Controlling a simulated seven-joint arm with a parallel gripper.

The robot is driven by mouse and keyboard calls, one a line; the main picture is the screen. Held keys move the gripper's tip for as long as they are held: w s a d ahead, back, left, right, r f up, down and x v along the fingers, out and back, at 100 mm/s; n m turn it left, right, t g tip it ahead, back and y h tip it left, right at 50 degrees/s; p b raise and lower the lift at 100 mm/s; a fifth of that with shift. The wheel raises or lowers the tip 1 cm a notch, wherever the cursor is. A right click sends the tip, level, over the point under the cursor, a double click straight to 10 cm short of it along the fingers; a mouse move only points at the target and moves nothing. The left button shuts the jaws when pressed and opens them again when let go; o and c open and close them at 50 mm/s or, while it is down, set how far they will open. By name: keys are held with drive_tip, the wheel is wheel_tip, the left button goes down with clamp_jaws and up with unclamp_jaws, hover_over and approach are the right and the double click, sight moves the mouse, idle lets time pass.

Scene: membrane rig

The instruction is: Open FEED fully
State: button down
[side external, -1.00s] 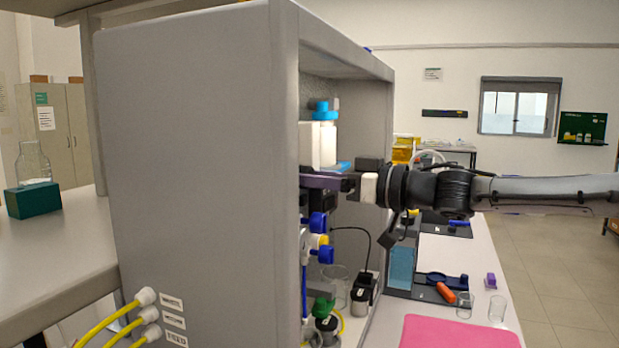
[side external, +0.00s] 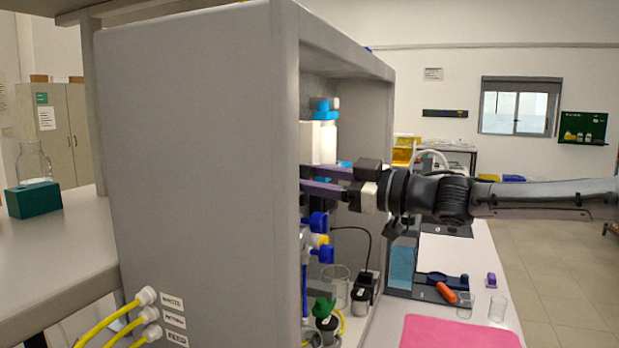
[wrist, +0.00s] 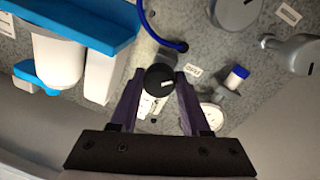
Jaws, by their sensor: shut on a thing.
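My gripper (wrist: 160,84) reaches into the open grey cabinet (side external: 200,150), its two purple fingers one above the other in the side view (side external: 322,180). In the wrist view the fingers stand either side of a round black knob (wrist: 158,75) with a small pale mark, and they are shut on it. A small label (wrist: 192,70) sits beside the knob, too small to read surely. In the side view the fingertips and knob are hidden behind the cabinet wall. The lowest label outside the cabinet reads FEED (side external: 177,340), beside a yellow hose.
White housings with blue tops (wrist: 60,60) and a blue tube (wrist: 150,30) are close to the fingers. A blue-capped fitting (wrist: 237,76) and grey round parts (wrist: 237,10) lie to the right. Blue valves (side external: 318,222) sit below my gripper. A pink mat (side external: 460,332) lies on the bench.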

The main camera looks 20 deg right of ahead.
drive_tip(key=n, duration=0.4)
drive_tip(key=shift+d+n, duration=0.15)
drive_tip(key=shift+n, duration=0.25)
drive_tip(key=n+y, duration=0.1)
drive_tip(key=n, duration=0.3)
drive_tip(key=shift+r+n, duration=0.1)
drive_tip(key=shift+n, duration=0.3)
drive_tip(key=shift+c, duration=2.1)
unclamp_jaws()
drive_tip(key=v, duration=1.3)
drive_tip(key=shift+s+d+f, duration=0.2)
drive_tip(key=shift+d+f, duration=0.05)
drive_tip(key=shift+d, duration=0.05)
